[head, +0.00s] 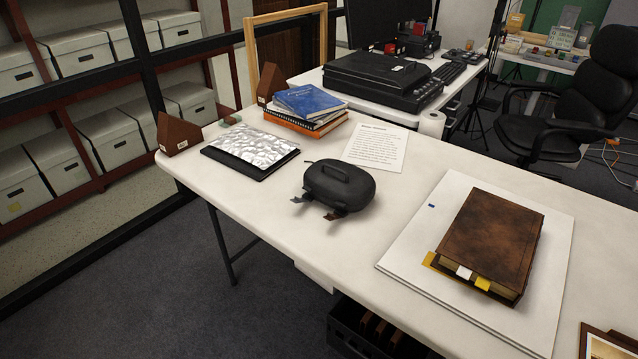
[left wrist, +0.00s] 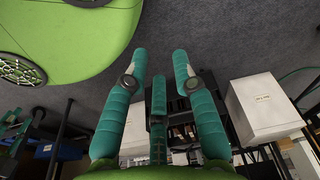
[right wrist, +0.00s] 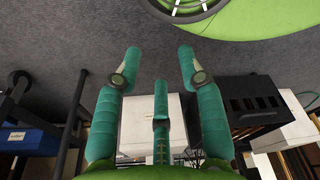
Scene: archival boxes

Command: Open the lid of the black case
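The black case (head: 340,184) is a rounded, dark soft-looking case with a handle on top. It lies on the white table (head: 240,206) near the middle of the head view, and its lid looks closed. Two dark strap or tab ends stick out at its front left. Neither gripper shows in the head view. My left gripper (left wrist: 160,65) shows in the left wrist view with its green fingers spread and nothing between them. My right gripper (right wrist: 160,68) shows in the right wrist view, also spread and empty. The case is in neither wrist view.
A silver-covered folder (head: 252,146), stacked books (head: 308,103) and a paper sheet (head: 376,146) lie behind the case. A large brown book (head: 492,240) rests on a white board (head: 440,215) to the right. The table in front of the case is clear.

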